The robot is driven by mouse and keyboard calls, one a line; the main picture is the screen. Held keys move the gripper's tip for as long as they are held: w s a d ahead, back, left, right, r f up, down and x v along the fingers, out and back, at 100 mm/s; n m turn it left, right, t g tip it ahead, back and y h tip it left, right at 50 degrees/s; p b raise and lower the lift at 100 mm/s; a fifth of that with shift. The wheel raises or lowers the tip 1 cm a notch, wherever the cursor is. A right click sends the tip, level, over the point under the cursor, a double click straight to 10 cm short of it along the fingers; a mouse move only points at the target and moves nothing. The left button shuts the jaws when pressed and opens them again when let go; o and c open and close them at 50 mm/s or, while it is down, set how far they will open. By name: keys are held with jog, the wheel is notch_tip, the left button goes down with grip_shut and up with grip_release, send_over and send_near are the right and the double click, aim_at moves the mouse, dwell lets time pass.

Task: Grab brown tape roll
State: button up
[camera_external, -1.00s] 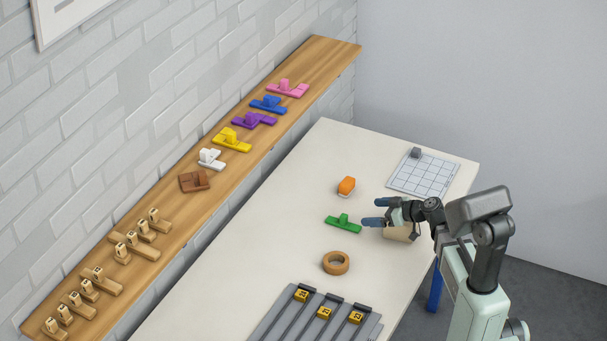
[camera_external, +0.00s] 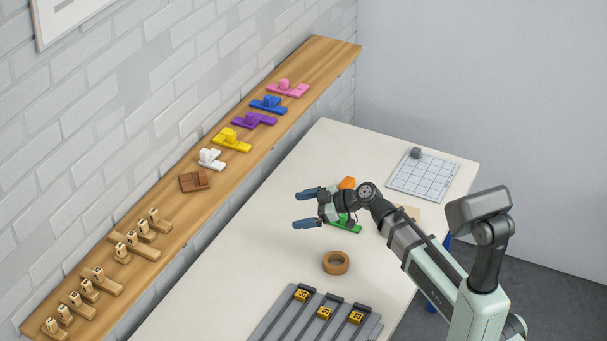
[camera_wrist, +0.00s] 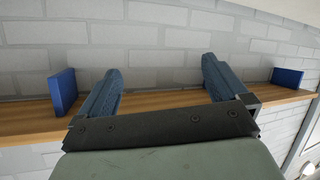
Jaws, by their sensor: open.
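My gripper (camera_external: 306,209) is in the air beyond the roll and points left toward the wall shelf. Its two blue fingers are apart, with nothing between them. In the wrist view my gripper (camera_wrist: 160,85) is also open and empty, facing the brick wall and the shelf. The tape roll does not show in the wrist view.
A green piece (camera_external: 346,223) and an orange block (camera_external: 347,183) are partly hidden by my arm. The grey tray (camera_external: 290,335) with yellow blocks stands near the roll. A grid board (camera_external: 424,175) lies at the far right. The wooden shelf (camera_external: 150,215) carries several colored pieces.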

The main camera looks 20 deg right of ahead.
jog(key=s+a+r+n+g+h, duration=0.2)
jog(key=a+n, duration=0.1)
jog(key=a, duration=0.2)
jog(key=g+h, duration=0.4)
jog(key=h, duration=0.6)
send_over(335, 259)
jog(key=s+a, duration=0.1)
jog(key=s, duration=0.2)
notch_tip(335, 259, down, 6)
jog(key=shift+n, duration=0.3)
jog(key=shift+w+f, duration=0.15)
jog(key=shift+f, duration=6.6)
jog(key=shift+c, duration=0.2)
jog(key=c, duration=0.8)
jog(key=shift+r, duration=0.1)
